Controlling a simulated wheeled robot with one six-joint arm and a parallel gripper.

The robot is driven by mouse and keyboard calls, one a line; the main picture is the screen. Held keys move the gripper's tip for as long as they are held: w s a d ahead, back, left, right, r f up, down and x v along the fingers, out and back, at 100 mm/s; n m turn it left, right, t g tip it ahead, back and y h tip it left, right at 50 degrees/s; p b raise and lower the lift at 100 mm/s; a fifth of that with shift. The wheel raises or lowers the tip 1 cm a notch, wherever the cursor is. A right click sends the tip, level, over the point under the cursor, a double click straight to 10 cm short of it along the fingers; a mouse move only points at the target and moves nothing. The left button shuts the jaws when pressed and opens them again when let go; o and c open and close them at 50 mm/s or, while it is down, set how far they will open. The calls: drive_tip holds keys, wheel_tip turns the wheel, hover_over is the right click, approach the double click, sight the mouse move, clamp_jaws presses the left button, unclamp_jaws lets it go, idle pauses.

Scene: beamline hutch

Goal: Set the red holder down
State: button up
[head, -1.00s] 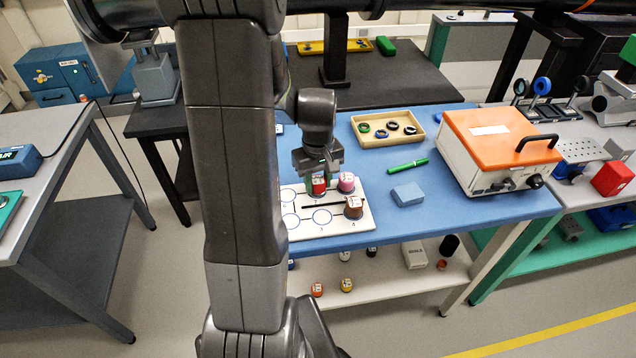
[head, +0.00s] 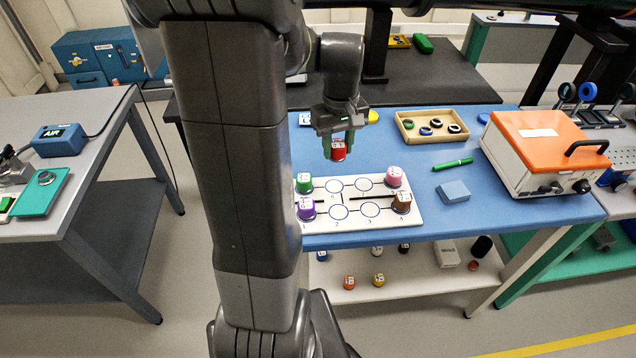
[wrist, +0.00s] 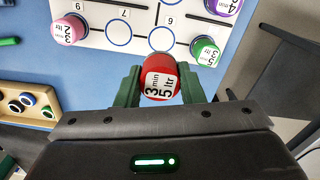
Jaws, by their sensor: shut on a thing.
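My gripper (head: 338,146) is shut on the red holder (head: 338,154), a small red pot with a white label. In the head view it hangs above the blue bench top, over or just beyond the far edge of the white board (head: 385,222). The wrist view shows the red holder (wrist: 160,80) between the green fingers, its label reading "3 min 5 ltr". The board has numbered circles joined by lines; several are empty. A green holder (head: 304,183) and a purple holder (head: 305,208) stand at its left, a pink holder (head: 393,176) and a brown holder (head: 402,201) at its right.
Right of the board lie a blue block (head: 453,192) and a green pen (head: 453,164). A wooden tray (head: 400,120) of rings is behind them. An orange-lidded box (head: 545,160) stands farther right. Several small pots sit on the lower shelf (head: 420,288).

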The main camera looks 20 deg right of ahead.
sight(334, 186)
wheel_tip(334, 186, down, 10)
drive_tip(key=shift+a+r, duration=0.1)
idle(0.4)
drive_tip(key=shift+f, duration=0.2)
drive_tip(key=o, duration=1)
drive_tip(key=shift+r, duration=0.1)
wheel_tip(334, 186, up, 12)
drive_tip(key=shift+r, duration=0.15)
